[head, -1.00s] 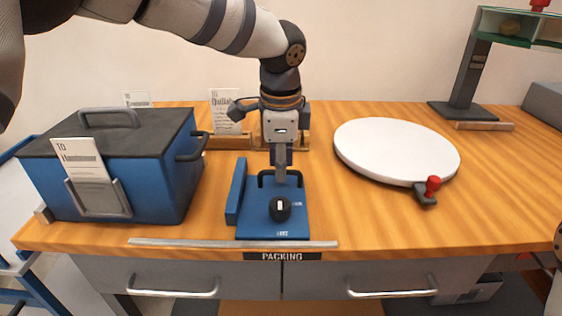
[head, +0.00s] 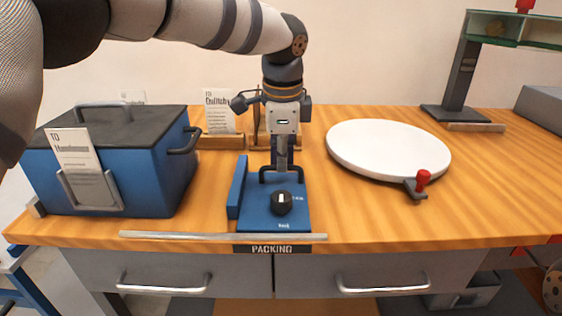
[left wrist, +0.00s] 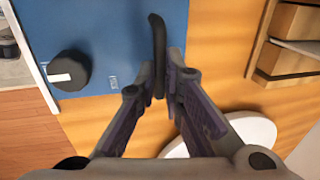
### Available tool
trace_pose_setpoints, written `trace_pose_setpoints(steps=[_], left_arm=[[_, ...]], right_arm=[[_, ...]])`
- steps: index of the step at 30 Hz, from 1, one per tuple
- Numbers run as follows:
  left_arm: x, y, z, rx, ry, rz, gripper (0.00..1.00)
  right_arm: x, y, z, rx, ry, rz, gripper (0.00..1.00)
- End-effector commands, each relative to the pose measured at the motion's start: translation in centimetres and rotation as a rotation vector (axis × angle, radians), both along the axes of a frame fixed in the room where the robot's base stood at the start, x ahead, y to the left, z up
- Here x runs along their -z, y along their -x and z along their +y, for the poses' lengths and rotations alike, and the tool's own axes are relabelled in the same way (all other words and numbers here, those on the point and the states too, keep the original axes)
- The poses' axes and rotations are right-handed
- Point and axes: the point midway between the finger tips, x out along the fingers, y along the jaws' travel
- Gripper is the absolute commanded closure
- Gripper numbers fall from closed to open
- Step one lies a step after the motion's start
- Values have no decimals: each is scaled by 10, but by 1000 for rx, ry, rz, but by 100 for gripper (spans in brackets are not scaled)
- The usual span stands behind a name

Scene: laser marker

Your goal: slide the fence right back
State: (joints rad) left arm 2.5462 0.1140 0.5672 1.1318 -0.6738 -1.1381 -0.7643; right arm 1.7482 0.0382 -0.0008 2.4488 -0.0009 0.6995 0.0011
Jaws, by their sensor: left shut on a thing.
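The fence is a blue plate (head: 262,219) with an upright blue side piece (head: 237,187) along its left edge. It lies on the table near the front edge. A black knob (head: 282,203) with a white mark stands on it, with small white lettering beside it. A black handle (head: 264,177) rises at its back; the handle also shows in the left wrist view (left wrist: 158,40). My left gripper (head: 282,168) points down from behind and is shut on this handle; its fingers (left wrist: 160,88) partly hide it. My right gripper is not in view.
A blue lidded box (head: 165,165) stands on the left. A white round plate (head: 388,147) with a red-knobbed clamp (head: 422,181) is on the right. A metal strip (head: 180,235) lies along the table's front edge. Card holders stand behind. The wood right of the fence is clear.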

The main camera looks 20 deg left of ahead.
Motion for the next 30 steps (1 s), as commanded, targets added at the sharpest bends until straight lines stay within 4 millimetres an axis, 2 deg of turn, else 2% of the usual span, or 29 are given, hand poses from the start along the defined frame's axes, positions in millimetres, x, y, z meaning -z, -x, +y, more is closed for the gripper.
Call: trace_pose_setpoints(steps=[4,5,7,17,20,27,30], left_arm=[[1,1,-6,5,12,1,100],[1,1,-6,5,12,1,85],[1,1,-5,4,10,1,70],[-3,1,-3,2,7,-1,70],[-20,3,-4,2,6,-4,70],[-84,15,-8,4,7,-5,70],[-102,19,-9,3,7,-2,70]], right_arm=[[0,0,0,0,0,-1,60],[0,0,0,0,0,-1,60],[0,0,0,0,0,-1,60],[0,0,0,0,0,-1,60],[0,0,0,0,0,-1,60],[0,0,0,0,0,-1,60],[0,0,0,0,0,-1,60]])
